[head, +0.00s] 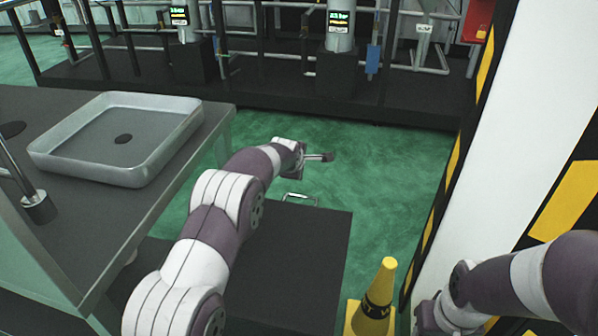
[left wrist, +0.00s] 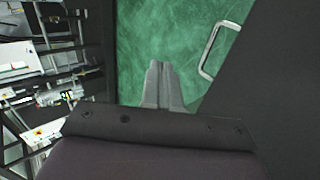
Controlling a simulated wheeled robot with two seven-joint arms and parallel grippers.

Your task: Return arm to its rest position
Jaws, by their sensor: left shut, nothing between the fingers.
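My left arm reaches forward from the bottom of the head view. Its gripper (head: 326,157) is over the green floor, past the far edge of a dark flat surface. In the left wrist view the left gripper (left wrist: 160,68) shows its two fingers pressed together, with nothing between them. My right arm (head: 505,290) enters at the lower right of the head view. Its gripper is out of view.
A grey table (head: 60,225) with a metal tray (head: 50,160) stands at the left. A dark platform (head: 300,255) with a metal handle (head: 300,197) lies below my left arm. A yellow cone (head: 385,285) and a striped white wall (head: 545,100) are at the right. Green floor (head: 385,170) is clear ahead.

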